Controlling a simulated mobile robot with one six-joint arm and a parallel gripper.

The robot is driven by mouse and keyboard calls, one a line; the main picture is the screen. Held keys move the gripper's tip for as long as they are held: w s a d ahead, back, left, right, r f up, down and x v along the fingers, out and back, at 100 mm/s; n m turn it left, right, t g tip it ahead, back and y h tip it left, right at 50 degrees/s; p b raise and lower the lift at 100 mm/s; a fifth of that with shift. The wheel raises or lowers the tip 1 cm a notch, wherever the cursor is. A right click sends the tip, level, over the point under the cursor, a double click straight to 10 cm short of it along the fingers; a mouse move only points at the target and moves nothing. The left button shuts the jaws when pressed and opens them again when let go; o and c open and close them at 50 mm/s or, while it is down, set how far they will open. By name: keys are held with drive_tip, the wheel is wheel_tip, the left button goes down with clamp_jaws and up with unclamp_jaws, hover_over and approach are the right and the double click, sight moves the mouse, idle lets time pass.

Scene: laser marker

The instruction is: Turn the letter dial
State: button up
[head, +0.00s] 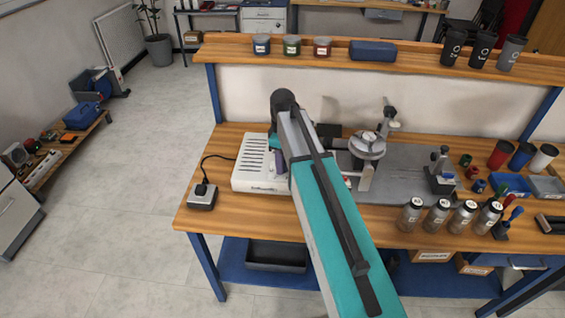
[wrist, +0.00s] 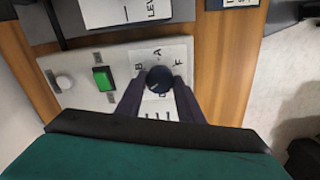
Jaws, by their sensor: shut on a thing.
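The letter dial (wrist: 159,79) is a round dark knob on a white label with letters around it, among them B, A and F, in the wrist view. My gripper (wrist: 158,88) is shut on the dial, with one dark finger on each side of it. The dial sits on a pale control panel (wrist: 115,55). In the head view my teal and grey arm reaches over the white machine (head: 262,165) and hides the dial and most of my gripper.
A socket box (head: 202,196) sits at the bench's left. A shelf (head: 320,55) runs above.

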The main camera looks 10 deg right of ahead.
drive_tip(key=o, duration=1.1)
drive_tip(key=shift+r+b, duration=1.5)
drive_tip(key=shift+r, duration=5.4)
wheel_tip(320, 180, up, 7)
drive_tip(key=p, duration=0.5)
